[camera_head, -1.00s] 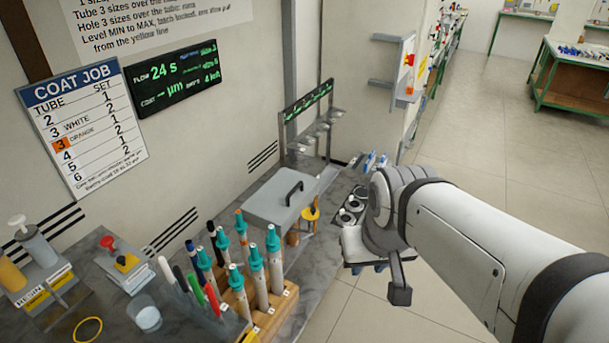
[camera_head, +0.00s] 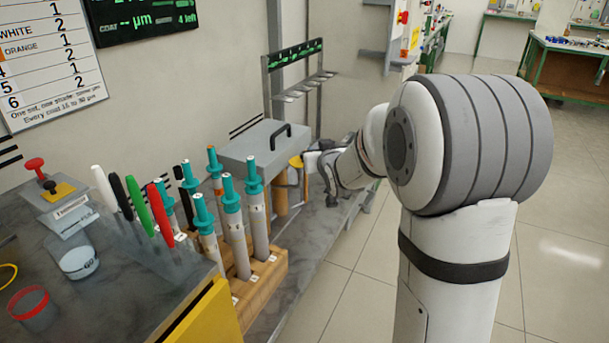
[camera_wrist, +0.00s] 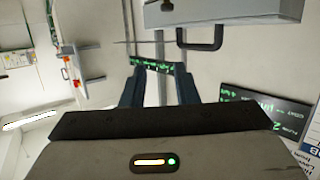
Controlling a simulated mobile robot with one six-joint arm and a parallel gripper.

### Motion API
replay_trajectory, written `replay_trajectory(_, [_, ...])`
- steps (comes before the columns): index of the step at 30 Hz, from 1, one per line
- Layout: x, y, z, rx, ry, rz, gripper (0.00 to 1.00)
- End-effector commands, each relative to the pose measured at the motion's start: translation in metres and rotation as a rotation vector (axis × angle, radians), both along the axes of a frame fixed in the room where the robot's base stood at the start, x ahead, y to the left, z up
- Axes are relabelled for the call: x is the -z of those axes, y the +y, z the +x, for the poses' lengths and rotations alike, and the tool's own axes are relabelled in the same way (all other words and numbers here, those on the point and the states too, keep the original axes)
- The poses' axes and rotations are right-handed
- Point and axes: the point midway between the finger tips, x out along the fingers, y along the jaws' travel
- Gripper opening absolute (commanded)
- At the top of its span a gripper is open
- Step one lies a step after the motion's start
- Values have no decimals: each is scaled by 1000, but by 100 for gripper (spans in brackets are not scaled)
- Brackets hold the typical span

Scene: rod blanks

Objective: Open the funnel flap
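A yellow-orange funnel-like part (camera_head: 296,162) shows beside the right side of a grey box with a black handle (camera_head: 262,142), above brown cylinders. I cannot make out a separate flap on it. My gripper (camera_head: 322,172) is just right of this part in the head view, small and partly hidden by my arm; I cannot tell whether they touch. In the wrist view my gripper's two dark fingers (camera_wrist: 160,85) stand apart with nothing between them. The grey box (camera_wrist: 225,12) shows at the top of that view, and the yellow part is not visible there.
A wooden block (camera_head: 262,290) holds several teal-capped tubes left of my arm. Coloured pens (camera_head: 135,200) and a clear cup (camera_head: 78,262) stand farther left. A rack with a green display (camera_head: 295,55) stands behind the box. The floor at right is clear.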

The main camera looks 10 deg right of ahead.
Motion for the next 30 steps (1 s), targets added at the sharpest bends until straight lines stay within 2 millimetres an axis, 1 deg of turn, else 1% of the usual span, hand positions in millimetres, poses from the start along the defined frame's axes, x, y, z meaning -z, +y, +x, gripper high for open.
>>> replay_trajectory(1, [36, 1, 13, -16, -42, 8, 27])
replay_trajectory(3, [53, 3, 27, -40, -105, 20, 27])
replay_trajectory(6, [71, 6, 40, -68, -177, 34, 27])
replay_trajectory(9, [81, 8, 48, -89, -225, 45, 27])
replay_trajectory(14, [85, 10, 57, -102, -257, 54, 27])
replay_trajectory(17, [84, 12, 69, -103, -261, 53, 27])
replay_trajectory(24, [84, 18, 107, -101, -259, 51, 27])
replay_trajectory(27, [83, 19, 119, -101, -258, 52, 27])
replay_trajectory(30, [83, 20, 126, -100, -259, 52, 27])
